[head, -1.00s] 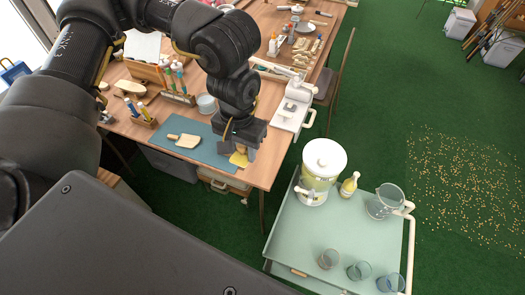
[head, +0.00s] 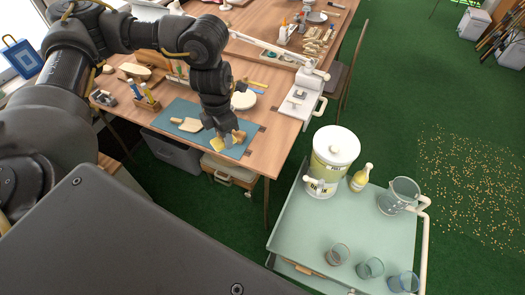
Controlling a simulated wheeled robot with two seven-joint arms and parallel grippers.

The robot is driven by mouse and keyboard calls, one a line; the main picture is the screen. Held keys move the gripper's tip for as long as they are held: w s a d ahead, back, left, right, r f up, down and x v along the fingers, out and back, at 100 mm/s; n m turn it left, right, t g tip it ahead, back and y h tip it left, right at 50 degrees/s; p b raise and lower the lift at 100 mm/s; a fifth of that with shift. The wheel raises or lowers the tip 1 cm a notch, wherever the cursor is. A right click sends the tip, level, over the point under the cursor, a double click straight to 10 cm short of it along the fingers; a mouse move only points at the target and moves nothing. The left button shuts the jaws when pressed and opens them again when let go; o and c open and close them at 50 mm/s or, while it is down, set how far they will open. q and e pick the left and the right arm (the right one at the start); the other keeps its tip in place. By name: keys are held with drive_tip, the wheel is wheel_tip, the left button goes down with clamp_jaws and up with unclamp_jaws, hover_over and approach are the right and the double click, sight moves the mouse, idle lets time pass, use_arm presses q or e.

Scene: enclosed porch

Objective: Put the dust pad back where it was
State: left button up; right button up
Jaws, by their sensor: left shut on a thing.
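My left gripper (head: 226,132) is shut on a small yellow pad, which I take as the dust pad (head: 217,144). The pad's yellow part shows at the left of the fingers. A tan-brown piece (head: 240,135) shows at their right; I cannot tell if it belongs to the pad. The gripper points down over the right part of a blue-teal mat (head: 176,109) on the wooden table. Whether the pad touches the mat is hard to tell. My right gripper is out of view.
A wooden paddle-like piece (head: 188,125) lies on the mat. A white round dish (head: 243,101) and a white device with a long arm (head: 297,103) stand behind. A bottle rack (head: 147,103) is at left. A pale green cart (head: 335,235) with a drink dispenser (head: 333,160) and glasses stands at right.

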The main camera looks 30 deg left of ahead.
use_arm(q)
drive_tip(key=shift+a+f+n, duration=0.25)
drive_tip(key=shift+f+n, duration=0.05)
drive_tip(key=shift+n, duration=0.5)
drive_tip(key=w+d+f, duration=0.3)
drive_tip(key=w+d, duration=0.1)
drive_tip(key=w, duration=0.3)
hover_over(263, 148)
wheel_tip(263, 148, down, 6)
drive_tip(key=shift+s+a+f, duration=0.1)
drive_tip(key=shift+s+f, duration=0.05)
drive_tip(key=shift+f, duration=0.35)
drive_tip(key=shift+w+f, duration=0.2)
drive_tip(key=shift+f, duration=1.3)
drive_tip(key=shift+f+b, duration=0.25)
drive_tip(key=shift+b, duration=0.05)
drive_tip(key=o, duration=0.8)
drive_tip(key=shift+r, duration=0.1)
drive_tip(key=shift+o, duration=0.4)
